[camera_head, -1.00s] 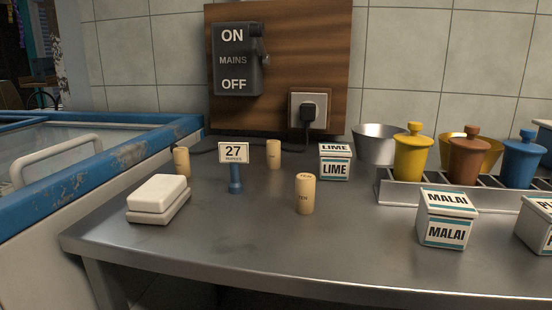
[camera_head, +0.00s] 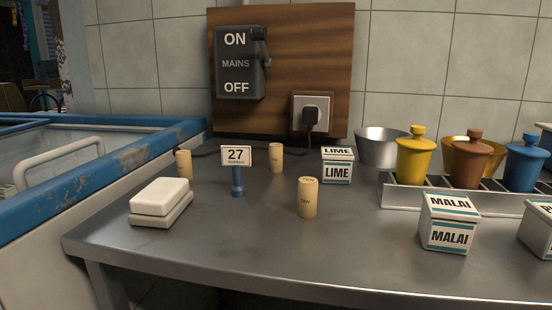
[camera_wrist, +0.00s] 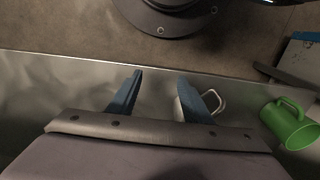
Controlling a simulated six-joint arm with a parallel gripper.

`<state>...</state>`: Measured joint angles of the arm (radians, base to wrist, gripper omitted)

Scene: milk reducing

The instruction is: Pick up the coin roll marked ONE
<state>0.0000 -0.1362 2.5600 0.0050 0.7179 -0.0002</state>
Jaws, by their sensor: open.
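Three tan coin rolls stand upright on the steel counter (camera_head: 230,255) in the head view. The front roll (camera_head: 307,198) is marked TEN. One roll (camera_head: 276,158) stands behind it near the wall board, and another (camera_head: 184,164) stands at the left near the blue freezer edge. The markings on these two cannot be read. My gripper (camera_wrist: 160,85) shows only in the wrist view, with its two blue fingers apart and nothing between them. No coin roll shows in the wrist view.
A blue 27 number stand (camera_head: 238,180) and a white stacked block (camera_head: 160,203) are at the left. A LIME box (camera_head: 337,165), a MALAI box (camera_head: 449,222) and lidded pots (camera_head: 415,160) stand to the right. The wrist view shows a green mug (camera_wrist: 288,122) and a metal cup (camera_wrist: 185,108).

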